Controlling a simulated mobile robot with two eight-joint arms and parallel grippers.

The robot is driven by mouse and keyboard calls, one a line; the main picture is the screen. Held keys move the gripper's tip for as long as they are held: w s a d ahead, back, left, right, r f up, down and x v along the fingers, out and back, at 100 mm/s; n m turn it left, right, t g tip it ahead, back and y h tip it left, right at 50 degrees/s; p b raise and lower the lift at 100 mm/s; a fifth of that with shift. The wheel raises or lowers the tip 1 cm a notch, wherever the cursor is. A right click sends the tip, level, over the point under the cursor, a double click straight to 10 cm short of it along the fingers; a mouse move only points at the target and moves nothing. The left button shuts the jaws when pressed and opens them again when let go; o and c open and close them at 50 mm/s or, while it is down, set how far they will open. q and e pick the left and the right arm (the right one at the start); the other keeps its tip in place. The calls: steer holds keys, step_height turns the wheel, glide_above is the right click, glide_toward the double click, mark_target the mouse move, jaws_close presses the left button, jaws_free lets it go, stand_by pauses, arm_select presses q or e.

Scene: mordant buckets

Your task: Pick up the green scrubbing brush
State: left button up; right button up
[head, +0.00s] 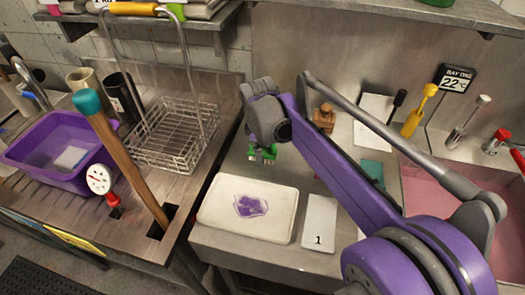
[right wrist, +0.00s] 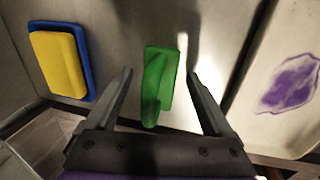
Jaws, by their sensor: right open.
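The green scrubbing brush (right wrist: 158,88) lies on the grey metal counter in the right wrist view, its narrower end towards me. In the head view only part of the brush (head: 263,154) shows below my right wrist. My right gripper (right wrist: 158,73) is open, with one finger on each side of the brush and a gap on both sides. I cannot tell how far above the counter the fingertips are. In the head view my right gripper's fingers are mostly hidden by the wrist. My left gripper is not in view.
A pale tray (head: 216,207) with a purple patch lies nearby. A yellow block (right wrist: 58,62) lies on a blue one (right wrist: 82,60) left of the brush. A wire basket (head: 172,128) and purple tub (head: 28,150) stand left. A brown bottle (head: 324,117) stands behind my arm.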

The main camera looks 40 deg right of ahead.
jaws_close()
steer(key=shift+r, duration=0.1)
step_height(320, 180, up, 10)
steer(key=shift+f+p, duration=0.1)
steer(key=shift+p, duration=0.5)
